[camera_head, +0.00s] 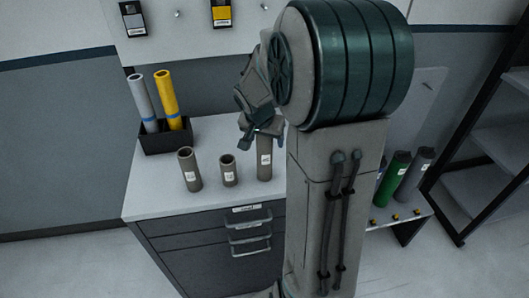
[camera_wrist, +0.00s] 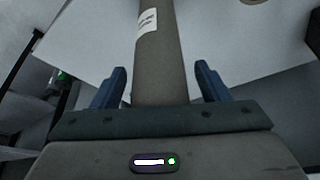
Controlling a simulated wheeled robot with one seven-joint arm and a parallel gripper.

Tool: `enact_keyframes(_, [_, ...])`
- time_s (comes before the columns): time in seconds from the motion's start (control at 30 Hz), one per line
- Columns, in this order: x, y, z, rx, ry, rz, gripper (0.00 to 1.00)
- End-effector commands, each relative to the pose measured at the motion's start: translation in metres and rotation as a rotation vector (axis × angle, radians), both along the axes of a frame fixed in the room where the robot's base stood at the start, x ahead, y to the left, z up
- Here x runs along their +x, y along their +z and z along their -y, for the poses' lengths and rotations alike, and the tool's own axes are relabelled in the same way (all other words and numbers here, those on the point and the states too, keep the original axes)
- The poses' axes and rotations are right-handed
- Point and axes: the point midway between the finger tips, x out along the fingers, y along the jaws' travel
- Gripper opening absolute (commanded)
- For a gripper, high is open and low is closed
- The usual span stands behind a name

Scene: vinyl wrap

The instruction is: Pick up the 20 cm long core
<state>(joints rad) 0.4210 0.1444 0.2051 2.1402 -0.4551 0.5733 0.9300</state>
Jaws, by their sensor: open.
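Three grey-brown cores stand upright on the white cabinet top: a middle-height one (camera_head: 189,170) at the left, a short one (camera_head: 228,171) in the middle, and the tallest (camera_head: 264,160) at the right. Each bears a white label too small to read. My gripper (camera_head: 262,130) is at the upper end of the tallest core. In the wrist view, a core with a white label (camera_wrist: 160,55) runs between the two blue fingers of my gripper (camera_wrist: 160,85). The fingers are open, with a gap on each side of the core.
A black holder (camera_head: 165,140) with a grey roll and a yellow roll (camera_head: 167,95) stands at the back left of the cabinet top (camera_head: 150,195). Green and dark rolls (camera_head: 393,180) stand at the right, beyond my arm. A dark shelf rack (camera_head: 490,150) is at far right.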

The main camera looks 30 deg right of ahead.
Motion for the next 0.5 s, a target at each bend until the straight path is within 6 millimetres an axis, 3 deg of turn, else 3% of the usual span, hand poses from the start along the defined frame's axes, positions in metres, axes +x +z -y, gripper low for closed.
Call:
enact_keyframes(0.23, [0.0003,-0.0012,0.0003,0.0,0.0,0.0,0.66])
enact_keyframes(0.43, [0.0002,-0.0011,0.0002,0.0,0.0,0.0,0.1])
enact_keyframes(0.5, [0.0003,-0.0008,0.0003,-0.001,0.0,0.001,0.07])
